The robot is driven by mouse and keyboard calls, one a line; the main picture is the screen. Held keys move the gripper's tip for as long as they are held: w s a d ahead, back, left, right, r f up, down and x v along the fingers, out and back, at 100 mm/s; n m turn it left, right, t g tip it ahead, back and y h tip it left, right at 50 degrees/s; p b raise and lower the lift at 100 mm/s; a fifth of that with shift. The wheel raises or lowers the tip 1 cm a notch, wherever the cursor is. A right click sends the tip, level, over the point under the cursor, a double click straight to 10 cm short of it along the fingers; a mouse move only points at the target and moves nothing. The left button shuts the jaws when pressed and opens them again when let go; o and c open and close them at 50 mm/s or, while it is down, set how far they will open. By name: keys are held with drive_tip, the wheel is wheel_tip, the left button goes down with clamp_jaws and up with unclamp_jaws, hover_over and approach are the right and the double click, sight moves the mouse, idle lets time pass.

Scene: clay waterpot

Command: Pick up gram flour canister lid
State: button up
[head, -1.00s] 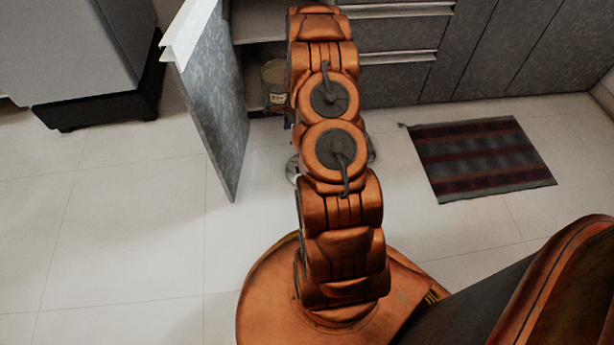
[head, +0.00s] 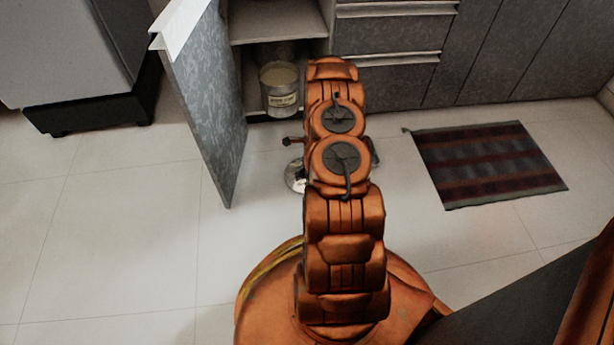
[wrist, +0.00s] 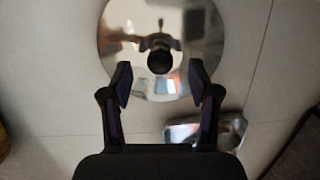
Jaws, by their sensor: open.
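The lid (wrist: 118,25) is a round, shiny metal disc with a dark knob (wrist: 160,62) at its middle, lying on the floor. In the head view, only the left edge of the lid (head: 294,177) shows beside my arm, which hides the rest. My gripper (wrist: 160,75) is open in the wrist view. Its fingertips overlap the lower part of the disc, one to each side and slightly below the knob. I cannot tell the height gap or any contact. A labelled metal canister (head: 280,90), open at the top, stands in the lower cabinet.
A second shiny metal object (wrist: 182,133) lies below right of the lid, near the right finger. The open cabinet door (head: 205,110) stands left of the canister. A striped rug (head: 490,162) lies to the right. The floor at left is clear.

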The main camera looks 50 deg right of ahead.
sight(295, 178)
wheel_tip(295, 178, down, 4)
drive_tip(key=shift+w+a+r+b, duration=0.1)
drive_tip(key=shift+b, duration=0.8)
clamp_jaws()
